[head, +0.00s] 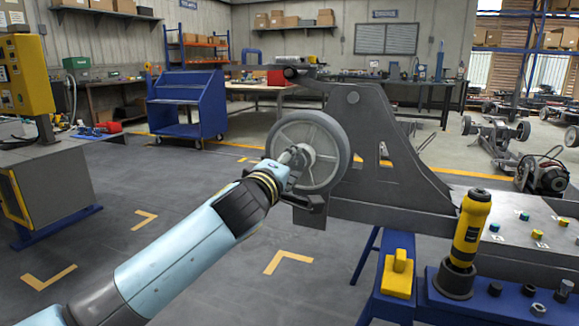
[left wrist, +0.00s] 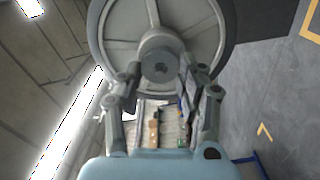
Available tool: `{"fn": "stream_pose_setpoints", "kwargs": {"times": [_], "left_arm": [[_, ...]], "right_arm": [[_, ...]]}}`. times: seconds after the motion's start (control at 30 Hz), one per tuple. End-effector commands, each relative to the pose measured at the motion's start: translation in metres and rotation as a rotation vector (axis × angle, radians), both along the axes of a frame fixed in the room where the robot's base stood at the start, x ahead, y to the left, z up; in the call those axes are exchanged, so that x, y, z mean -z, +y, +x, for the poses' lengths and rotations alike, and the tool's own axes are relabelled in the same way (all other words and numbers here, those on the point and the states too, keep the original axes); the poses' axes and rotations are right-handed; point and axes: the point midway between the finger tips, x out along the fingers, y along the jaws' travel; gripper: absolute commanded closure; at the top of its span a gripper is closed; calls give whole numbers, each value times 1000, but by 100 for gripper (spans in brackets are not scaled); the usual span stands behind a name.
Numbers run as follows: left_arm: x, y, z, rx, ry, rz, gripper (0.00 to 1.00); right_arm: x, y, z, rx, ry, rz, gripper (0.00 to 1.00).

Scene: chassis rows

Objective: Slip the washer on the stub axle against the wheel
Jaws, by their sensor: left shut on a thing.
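The large grey wheel (head: 325,172) with a dark tyre stands upright on the side of a dark grey chassis plate (head: 365,115). My left gripper (head: 297,156) is right in front of its hub. In the left wrist view the wheel (left wrist: 205,25) fills the top, and the fingertips of my left gripper (left wrist: 160,78) close on the two sides of a small round grey part, the washer (left wrist: 160,52), in line with the hub. The stub axle is not clearly seen apart from the dark centre. I cannot tell whether the washer touches the wheel. My right gripper is out of view.
A yellow and black tool (head: 470,228) stands upright on a blue bench at the lower right, beside a yellow block (head: 398,273). A panel with coloured buttons (head: 525,225) lies behind it. A blue cart (head: 187,105) is at the back left. Floor left of the wheel is clear.

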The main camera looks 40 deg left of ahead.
Motion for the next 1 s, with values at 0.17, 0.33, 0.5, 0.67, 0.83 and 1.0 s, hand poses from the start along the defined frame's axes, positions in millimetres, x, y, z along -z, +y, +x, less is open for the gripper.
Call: {"fn": "stream_pose_setpoints", "kwargs": {"times": [0.17, 0.33, 0.5, 0.67, 0.83, 1.0], "left_arm": [[0, 1, 5, 0, -1, 0, 96], [0, 2, 10, 0, -1, 1, 96], [0, 3, 11, 0, -1, 1, 47], [0, 3, 11, 0, -1, 1, 35], [0, 3, 11, 0, 0, 0, 35], [1, 0, -1, 2, 2, 1, 35]], "right_arm": [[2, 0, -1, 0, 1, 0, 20], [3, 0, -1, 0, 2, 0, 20], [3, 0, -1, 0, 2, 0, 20], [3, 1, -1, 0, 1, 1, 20], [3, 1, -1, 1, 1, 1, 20], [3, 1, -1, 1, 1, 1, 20]]}}
